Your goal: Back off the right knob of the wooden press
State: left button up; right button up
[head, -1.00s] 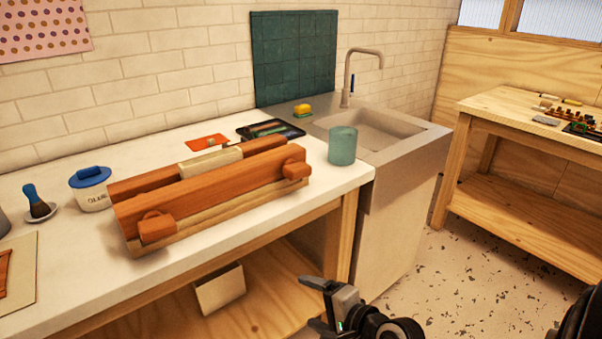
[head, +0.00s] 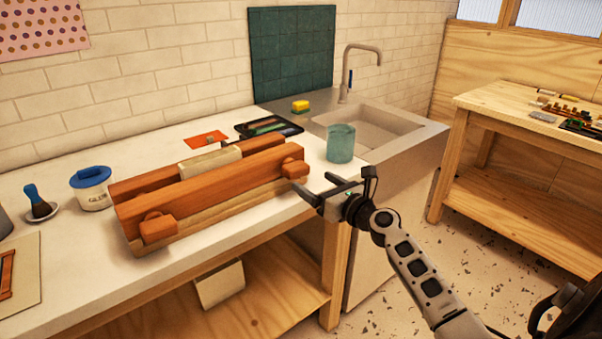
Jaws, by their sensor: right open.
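The wooden press (head: 215,193) lies on the white bench, two reddish-brown beams with a pale block clamped between them. Its right knob (head: 293,169) sits on the front face at the right end. Its left knob (head: 158,228) is at the near left end. My right gripper (head: 308,189) is open and empty, at the bench's front edge just right of and slightly below the right knob. Its fingers point left toward the press. I see no contact with the knob. My left gripper is out of view.
A teal cup (head: 340,143) stands behind my right gripper, near the sink (head: 368,133). A glue pot with a blue lid (head: 93,188) and a brush on a dish (head: 40,207) stand left of the press. A dark tray (head: 268,129) lies behind it.

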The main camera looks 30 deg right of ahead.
aim_at(301, 173)
jog(key=w, duration=0.6)
jog(key=shift+w+a+b, duration=0.2)
jog(key=shift+a+b, duration=0.15)
jog(key=shift+b, duration=0.05)
jog(key=c, duration=1)
